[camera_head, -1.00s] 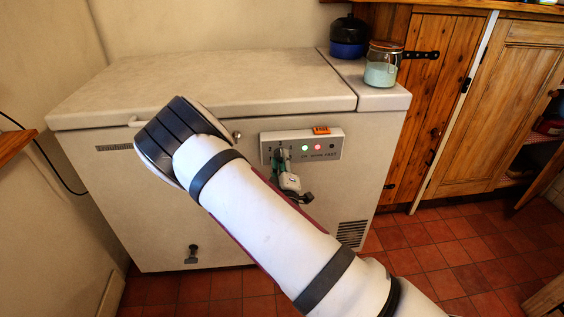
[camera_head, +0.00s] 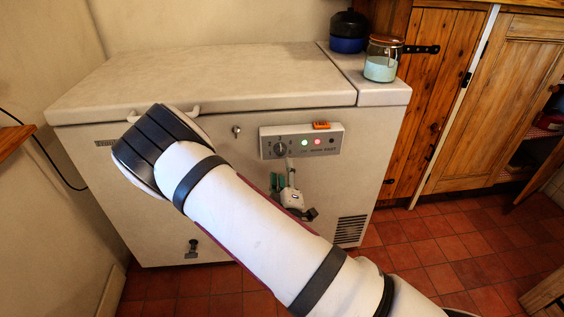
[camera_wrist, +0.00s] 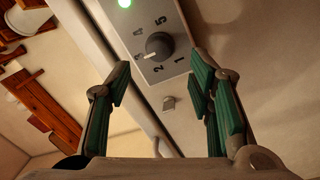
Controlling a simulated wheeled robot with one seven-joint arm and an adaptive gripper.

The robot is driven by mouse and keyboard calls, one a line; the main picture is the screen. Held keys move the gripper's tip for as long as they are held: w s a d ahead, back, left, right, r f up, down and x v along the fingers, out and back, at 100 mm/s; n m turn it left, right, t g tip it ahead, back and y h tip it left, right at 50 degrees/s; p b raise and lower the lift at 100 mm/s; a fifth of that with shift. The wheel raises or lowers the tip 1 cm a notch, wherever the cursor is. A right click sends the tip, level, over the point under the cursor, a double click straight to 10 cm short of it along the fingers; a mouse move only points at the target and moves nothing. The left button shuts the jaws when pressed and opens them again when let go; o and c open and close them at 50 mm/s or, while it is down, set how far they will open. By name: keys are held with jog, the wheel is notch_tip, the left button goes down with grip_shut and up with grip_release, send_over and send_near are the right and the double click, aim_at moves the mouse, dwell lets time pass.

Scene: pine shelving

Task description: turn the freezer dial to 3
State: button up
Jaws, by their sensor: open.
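The freezer dial (camera_head: 281,147) is a dark round knob on the grey control panel (camera_head: 327,141) on the front of the white chest freezer (camera_head: 200,85). In the wrist view the dial (camera_wrist: 159,46) is ringed by the numbers 1 to 5, and its pale pointer mark points at the 3. My gripper (camera_head: 288,185) is just below the panel, apart from the dial. In the wrist view its green-padded fingers (camera_wrist: 160,78) are spread wide with nothing between them, and the dial shows beyond the gap. My arm hides part of the freezer front.
Green and red lights are lit beside the dial, with an orange tag (camera_head: 321,125) on the panel's top edge. A glass jar (camera_head: 381,68) and a dark blue pot (camera_head: 348,44) stand on the freezer's right end. Wooden cupboards (camera_head: 440,110) stand to the right.

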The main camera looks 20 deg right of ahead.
jog(key=v, duration=0.5)
dwell(0.4)
